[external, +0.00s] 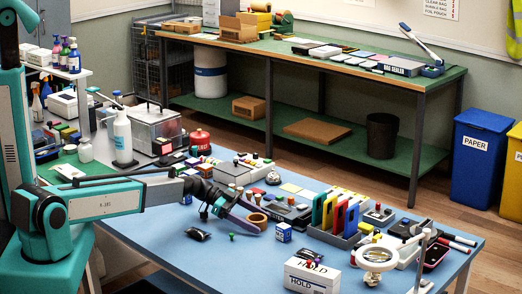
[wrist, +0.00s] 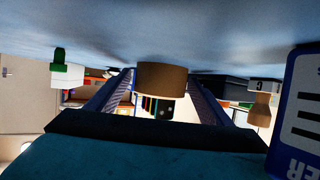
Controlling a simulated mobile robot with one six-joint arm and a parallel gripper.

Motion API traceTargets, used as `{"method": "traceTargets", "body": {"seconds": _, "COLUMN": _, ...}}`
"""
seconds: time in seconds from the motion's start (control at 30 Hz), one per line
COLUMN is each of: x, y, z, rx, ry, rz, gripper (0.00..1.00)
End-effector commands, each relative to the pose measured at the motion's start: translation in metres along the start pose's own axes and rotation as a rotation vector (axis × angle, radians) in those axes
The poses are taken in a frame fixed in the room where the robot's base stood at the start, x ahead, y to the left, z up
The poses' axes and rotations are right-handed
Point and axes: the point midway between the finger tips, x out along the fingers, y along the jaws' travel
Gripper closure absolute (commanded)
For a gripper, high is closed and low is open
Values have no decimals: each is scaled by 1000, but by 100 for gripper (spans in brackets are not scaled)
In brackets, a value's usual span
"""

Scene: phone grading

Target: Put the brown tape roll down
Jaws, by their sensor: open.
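The brown tape roll (external: 257,219) rests on the blue table in the external view, just past the tip of my gripper (external: 238,216). In the wrist view, which shows the table upside down along the top, the tape roll (wrist: 162,78) stands between the ends of my two blue fingers (wrist: 160,92). The fingers are spread apart, one on each side of it. The roll looks to be against the table surface. I cannot tell whether either finger touches it.
A blue-and-white box (external: 284,232) stands close to the right; it looms large in the wrist view (wrist: 298,112). A black pouch (external: 198,234) and a small green piece (external: 231,237) lie nearer. A rack of coloured folders (external: 335,215) stands beyond. Bare table lies in front.

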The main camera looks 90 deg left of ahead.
Motion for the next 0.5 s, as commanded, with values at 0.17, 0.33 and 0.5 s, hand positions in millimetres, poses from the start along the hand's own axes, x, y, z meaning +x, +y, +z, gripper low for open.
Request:
{"method": "traceTargets", "body": {"seconds": 0.17, "x": -1, "y": 0, "z": -2, "rx": 0, "ry": 0, "rz": 0, "gripper": 26}}
{"method": "traceTargets", "body": {"seconds": 0.33, "x": -6, "y": 0, "z": -1, "rx": 0, "ry": 0, "rz": -2, "gripper": 26}}
{"method": "traceTargets", "body": {"seconds": 0.5, "x": -29, "y": 1, "z": 0, "rx": 1, "ry": 1, "rz": -3, "gripper": 26}}
